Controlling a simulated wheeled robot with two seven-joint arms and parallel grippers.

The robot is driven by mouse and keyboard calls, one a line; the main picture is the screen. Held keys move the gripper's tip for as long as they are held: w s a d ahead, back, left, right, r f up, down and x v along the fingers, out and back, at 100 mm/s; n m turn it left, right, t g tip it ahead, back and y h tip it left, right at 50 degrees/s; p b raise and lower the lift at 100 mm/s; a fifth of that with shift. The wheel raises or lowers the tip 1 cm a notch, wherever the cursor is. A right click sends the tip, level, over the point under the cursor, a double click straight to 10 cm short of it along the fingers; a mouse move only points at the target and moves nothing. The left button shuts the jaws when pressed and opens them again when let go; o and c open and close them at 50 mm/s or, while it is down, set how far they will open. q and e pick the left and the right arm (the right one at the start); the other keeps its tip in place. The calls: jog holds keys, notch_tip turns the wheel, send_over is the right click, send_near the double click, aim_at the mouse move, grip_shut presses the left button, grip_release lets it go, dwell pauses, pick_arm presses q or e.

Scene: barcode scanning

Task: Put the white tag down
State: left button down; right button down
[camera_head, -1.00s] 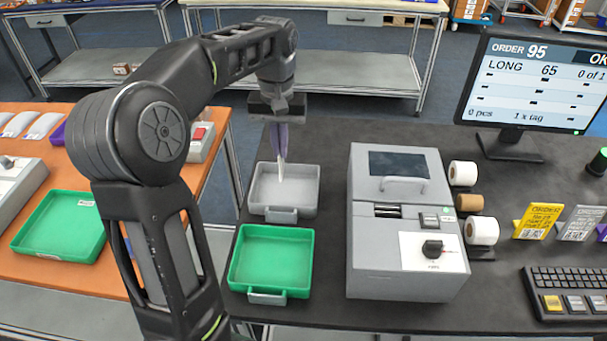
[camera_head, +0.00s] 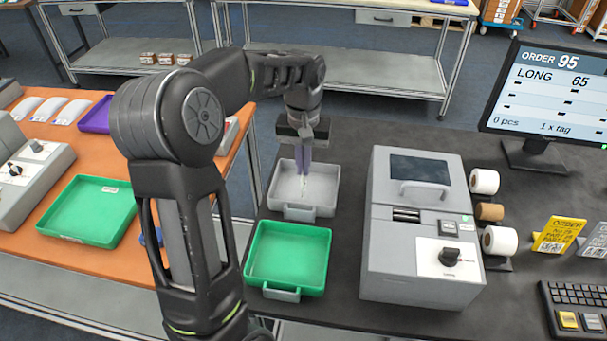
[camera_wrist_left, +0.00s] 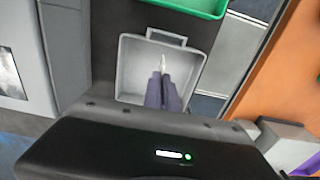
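My left gripper (camera_head: 304,174) points down over the grey tray (camera_head: 327,192) on the black table. Its two purple-grey fingers are close together, and a small white tag (camera_head: 303,187) shows at their tips. In the left wrist view the fingers (camera_wrist_left: 163,78) reach over the same grey tray (camera_wrist_left: 130,72), with the white tag (camera_wrist_left: 162,61) thin and edge-on between the tips. I cannot tell whether the tag touches the tray floor. My right gripper is out of view.
A green tray (camera_head: 288,258) stands in front of the grey tray. A grey printer-like machine (camera_head: 420,225) stands to the right, with rolls (camera_head: 484,182) beside it. A monitor (camera_head: 550,95) is at the back right. An orange table (camera_head: 150,180) holds another green tray (camera_head: 88,210).

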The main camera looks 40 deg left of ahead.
pick_arm(q)
jog(key=shift+f, duration=0.1)
jog(key=shift+f+p, duration=0.35)
jog(key=shift+f, duration=1.4)
jog(key=shift+f, duration=0.2)
jog(key=c, duration=1.7)
grip_release()
jog(key=shift+r, duration=0.15)
notch_tip(320, 180, up, 12)
jog(key=shift+r+b, duration=0.1)
jog(key=shift+b, duration=0.55)
